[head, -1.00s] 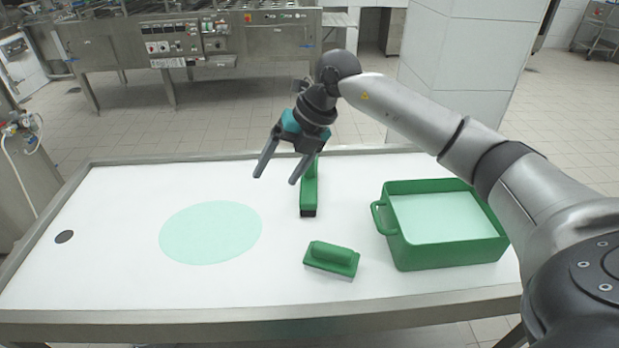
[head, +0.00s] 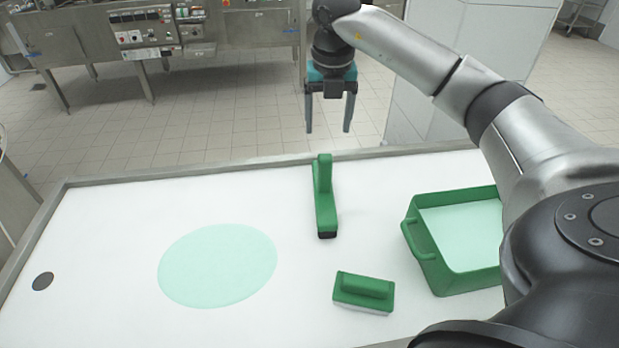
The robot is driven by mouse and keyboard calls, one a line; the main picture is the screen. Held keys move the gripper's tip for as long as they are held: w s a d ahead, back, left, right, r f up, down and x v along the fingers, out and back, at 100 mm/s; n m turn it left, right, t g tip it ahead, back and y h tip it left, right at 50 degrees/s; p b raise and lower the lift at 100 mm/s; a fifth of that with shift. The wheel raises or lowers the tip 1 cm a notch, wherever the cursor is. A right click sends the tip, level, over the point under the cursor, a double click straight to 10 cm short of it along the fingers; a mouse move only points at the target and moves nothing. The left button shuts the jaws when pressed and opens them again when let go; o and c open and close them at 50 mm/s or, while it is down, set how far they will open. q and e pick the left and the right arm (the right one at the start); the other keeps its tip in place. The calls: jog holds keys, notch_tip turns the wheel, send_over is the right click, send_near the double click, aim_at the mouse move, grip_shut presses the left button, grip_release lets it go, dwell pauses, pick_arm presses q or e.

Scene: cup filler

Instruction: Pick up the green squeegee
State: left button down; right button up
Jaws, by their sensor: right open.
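The green squeegee (head: 325,207) lies on the white table near its far edge. It has an upright-looking green part at the far end and a dark end facing me. My right gripper (head: 328,130) is open and empty, its fingers pointing down. In the head view it appears just above the squeegee's far end, apart from it. My left gripper is not in view.
A green scrub brush (head: 364,291) lies nearer on the table (head: 110,240). A green bin (head: 450,280) with pale liquid stands at right, partly behind my arm. A flat pale green patch (head: 217,265) and a dark round hole (head: 43,281) are at left.

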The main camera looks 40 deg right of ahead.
send_over(326, 159)
jog(key=s, duration=0.1)
jog(key=f, duration=0.5)
jog(key=shift+a+f+b, duration=0.25)
jog(key=shift+f+b, duration=0.15)
jog(key=f, duration=0.3)
jog(key=shift+w+d, duration=0.1)
jog(key=shift+w, duration=0.1)
jog(key=shift+w+d+f, duration=0.1)
jog(key=shift+w+f, duration=0.1)
jog(key=shift+f, duration=0.55)
jog(key=f, duration=0.3)
jog(key=w+f+b, duration=0.1)
jog(key=shift+d+f, duration=0.25)
jog(key=shift+d, duration=0.05)
jog(key=c, duration=0.4)
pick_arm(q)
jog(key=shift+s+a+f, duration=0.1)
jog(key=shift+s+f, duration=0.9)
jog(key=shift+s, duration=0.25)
pick_arm(e)
grip_shut()
